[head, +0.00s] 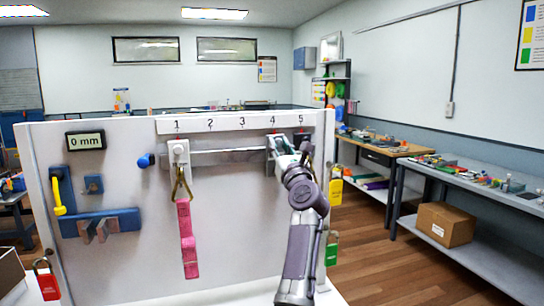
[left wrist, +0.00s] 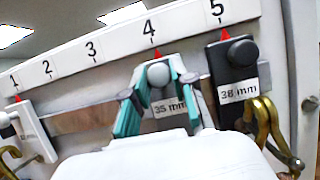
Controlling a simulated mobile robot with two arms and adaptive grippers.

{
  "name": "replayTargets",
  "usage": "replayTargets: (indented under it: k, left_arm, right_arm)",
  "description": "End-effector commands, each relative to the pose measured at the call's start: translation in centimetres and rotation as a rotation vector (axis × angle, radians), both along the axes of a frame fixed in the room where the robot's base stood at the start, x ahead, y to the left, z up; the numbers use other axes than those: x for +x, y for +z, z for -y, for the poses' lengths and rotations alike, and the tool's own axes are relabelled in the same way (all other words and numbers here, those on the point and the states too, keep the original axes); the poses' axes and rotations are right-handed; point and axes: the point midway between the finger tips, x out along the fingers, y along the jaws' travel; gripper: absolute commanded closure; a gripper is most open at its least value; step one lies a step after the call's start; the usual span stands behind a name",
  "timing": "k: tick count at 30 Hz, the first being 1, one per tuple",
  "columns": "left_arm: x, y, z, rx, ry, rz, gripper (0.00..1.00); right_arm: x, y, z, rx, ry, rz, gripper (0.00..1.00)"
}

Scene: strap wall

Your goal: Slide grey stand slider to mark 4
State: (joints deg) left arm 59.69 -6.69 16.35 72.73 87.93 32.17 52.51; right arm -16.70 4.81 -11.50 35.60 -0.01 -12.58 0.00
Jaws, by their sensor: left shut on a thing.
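The grey slider (left wrist: 161,105), labelled 35 mm with a round grey knob, sits on the metal rail at mark 4. Its red pointer lies just under the 4 in the left wrist view. My left gripper (head: 283,146) has its teal fingers around the slider's knob, one on each side, shut on it; the gripper also shows in the left wrist view (left wrist: 159,76). The gripper partly hides the slider's lower part. The number strip (head: 241,123) with marks 1 to 5 runs above the rail (head: 228,156). My right gripper is not in view.
A white slider (head: 179,151) stands at mark 1, with a brass hook and pink strap (head: 186,235) below. A black slider (left wrist: 236,68), labelled 38 mm, stands at mark 5, close to the right finger. The rail between marks 1 and 4 is clear.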

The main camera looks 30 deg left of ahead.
Motion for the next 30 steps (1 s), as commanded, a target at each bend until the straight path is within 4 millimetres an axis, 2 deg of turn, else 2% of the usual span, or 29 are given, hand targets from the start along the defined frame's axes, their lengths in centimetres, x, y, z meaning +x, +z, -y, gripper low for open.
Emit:
replayTargets:
  k: [4, 8, 9, 13, 14, 20, 23, 30]
  left_arm:
    - [0.4, -0.1, 0.4, 0.001, -0.01, -0.005, 1.0]
    - [0.3, -0.1, 0.4, 0.0, -0.01, -0.004, 1.0]
    - [0.3, -0.1, 0.3, 0.0, -0.01, -0.004, 0.73]
    - [0.3, -0.1, 0.3, 0.0, -0.009, -0.003, 0.51]
    - [0.3, -0.1, 0.3, 0.0, -0.009, -0.003, 0.49]
    - [0.3, -0.1, 0.3, 0.001, -0.008, -0.004, 0.49]
    - [0.2, -0.2, 0.5, 0.0, -0.008, -0.005, 0.49]
    - [-1.7, -1.6, 2.8, -0.002, -0.011, -0.004, 0.49]
  right_arm:
    - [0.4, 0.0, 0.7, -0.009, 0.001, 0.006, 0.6]
    - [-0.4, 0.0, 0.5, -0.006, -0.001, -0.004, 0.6]
    - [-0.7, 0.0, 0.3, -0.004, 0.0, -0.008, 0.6]
    - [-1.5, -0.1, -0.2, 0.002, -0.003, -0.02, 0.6]
    - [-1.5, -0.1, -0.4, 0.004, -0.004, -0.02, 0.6]
    - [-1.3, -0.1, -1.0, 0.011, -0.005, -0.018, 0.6]
    - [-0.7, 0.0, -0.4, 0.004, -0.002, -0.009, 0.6]
    - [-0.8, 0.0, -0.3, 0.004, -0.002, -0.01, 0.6]
